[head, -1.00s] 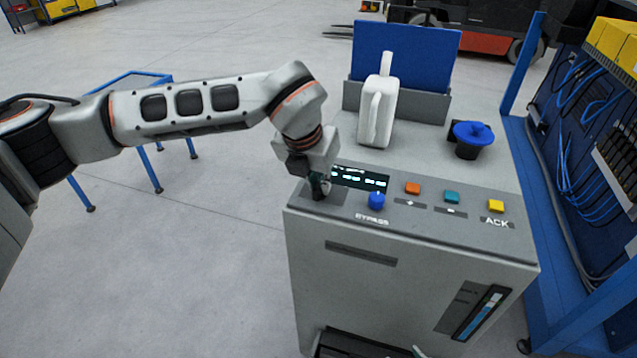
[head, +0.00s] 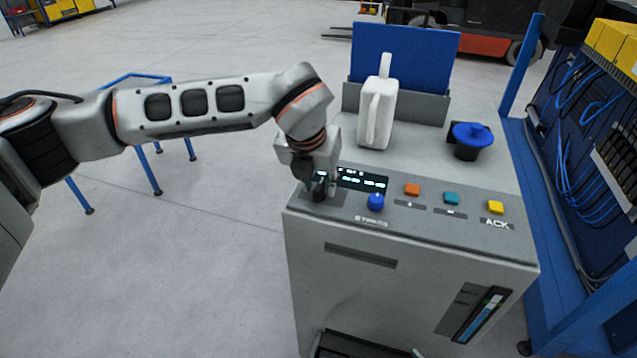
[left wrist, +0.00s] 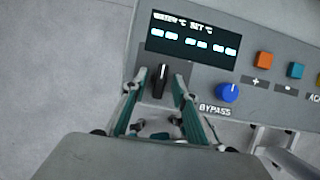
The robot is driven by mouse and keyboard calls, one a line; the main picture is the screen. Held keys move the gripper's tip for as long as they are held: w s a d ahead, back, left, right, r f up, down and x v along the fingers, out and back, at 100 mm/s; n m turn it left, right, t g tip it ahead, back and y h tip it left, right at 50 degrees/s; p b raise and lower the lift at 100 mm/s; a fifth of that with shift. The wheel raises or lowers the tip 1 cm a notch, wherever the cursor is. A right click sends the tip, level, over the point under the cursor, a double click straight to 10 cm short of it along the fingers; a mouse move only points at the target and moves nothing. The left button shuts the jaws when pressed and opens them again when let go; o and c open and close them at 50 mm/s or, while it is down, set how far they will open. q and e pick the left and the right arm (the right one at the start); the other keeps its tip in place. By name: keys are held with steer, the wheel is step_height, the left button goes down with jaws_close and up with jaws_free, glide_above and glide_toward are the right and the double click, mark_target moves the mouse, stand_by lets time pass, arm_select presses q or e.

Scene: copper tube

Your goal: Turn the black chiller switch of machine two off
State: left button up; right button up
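The machine (head: 400,262) is a grey cabinet with a sloped control panel on top. The black switch (left wrist: 161,80) is at the panel's left end, below the display (left wrist: 192,40), and its raised grip points up the panel in the left wrist view. My left gripper (left wrist: 152,82) has its two fingers apart, one on each side of the switch. I cannot tell whether either finger touches it. In the head view my left gripper (head: 320,185) is over the panel's left corner, and the switch (head: 319,190) is partly hidden by it. My right gripper is not in view.
Right of the switch are a blue bypass knob (head: 375,202) and orange (head: 412,190), teal (head: 452,198) and yellow (head: 495,207) buttons. A white jug (head: 378,115) and a blue-topped black container (head: 470,141) stand behind. A blue rack (head: 575,130) is at right.

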arm_select(q)
steer(key=v, duration=1.2)
